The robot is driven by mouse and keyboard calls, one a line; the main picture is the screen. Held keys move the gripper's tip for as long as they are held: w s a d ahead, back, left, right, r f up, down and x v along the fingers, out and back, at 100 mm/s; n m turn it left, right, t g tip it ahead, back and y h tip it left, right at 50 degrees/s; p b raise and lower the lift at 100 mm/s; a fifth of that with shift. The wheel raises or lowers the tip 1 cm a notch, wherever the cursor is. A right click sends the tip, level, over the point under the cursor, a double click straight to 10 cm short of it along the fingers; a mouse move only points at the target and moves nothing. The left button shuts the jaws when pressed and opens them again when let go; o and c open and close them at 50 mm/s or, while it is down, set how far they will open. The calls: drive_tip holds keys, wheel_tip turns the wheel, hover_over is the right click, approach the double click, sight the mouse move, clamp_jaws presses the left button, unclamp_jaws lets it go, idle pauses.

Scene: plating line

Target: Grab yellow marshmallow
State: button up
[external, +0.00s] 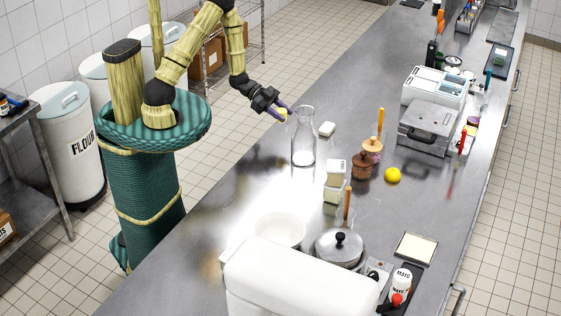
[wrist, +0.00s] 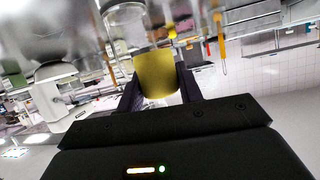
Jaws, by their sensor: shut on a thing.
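The yellow marshmallow (wrist: 156,74) is a short yellow cylinder between the fingers of my gripper (wrist: 159,92) in the wrist view. The fingers are shut on its sides. In the external view my gripper (external: 279,112) hangs at the left edge of the steel counter, just left of the glass carafe (external: 303,145). Only a small yellow patch of the marshmallow (external: 283,111) shows there, partly hidden by the fingers. In the wrist view the carafe (wrist: 124,27) shows behind the marshmallow; I cannot tell whether they touch.
A small white block (external: 327,129) lies right of the carafe. Brown jars (external: 361,168), a yellow ball (external: 393,175), a lidded pot (external: 340,248) and a white bowl (external: 278,230) stand on the counter (external: 235,195). A grey-lidded appliance (external: 425,126) is farther right.

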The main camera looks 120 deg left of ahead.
drive_tip(key=shift+r, duration=0.25)
drive_tip(key=shift+w, duration=0.1)
drive_tip(key=shift+r, duration=0.15)
